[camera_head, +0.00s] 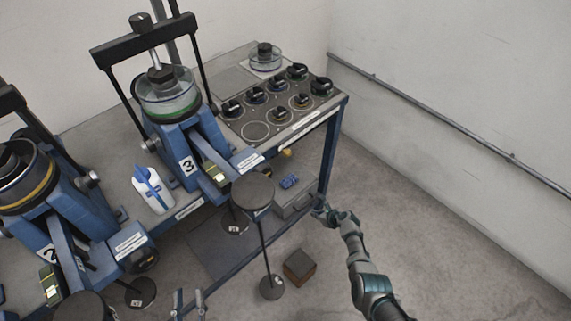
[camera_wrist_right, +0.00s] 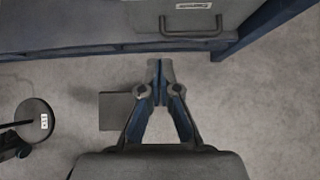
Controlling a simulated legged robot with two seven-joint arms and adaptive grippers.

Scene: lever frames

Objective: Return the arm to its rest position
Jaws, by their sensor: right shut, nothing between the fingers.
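My right arm (camera_head: 370,284) reaches up from the bottom edge in the head view. Its gripper (camera_head: 322,207) is in front of the right end of the bench, near the blue leg. In the right wrist view the right gripper (camera_wrist_right: 160,66) has its fingertips together with nothing between them, above the grey floor. My left gripper (camera_head: 189,302) shows only at the bottom edge of the head view, its two fingertips apart and empty. The rest of the left arm is out of view.
A blue-framed bench (camera_head: 338,110) carries lever frames, including number 3 (camera_head: 187,165), a white-and-blue bottle (camera_head: 152,190) and a panel of black-topped pots (camera_head: 279,115). A round-topped stand (camera_head: 253,191) and a brown block (camera_head: 299,266) are in front. The floor at right is clear.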

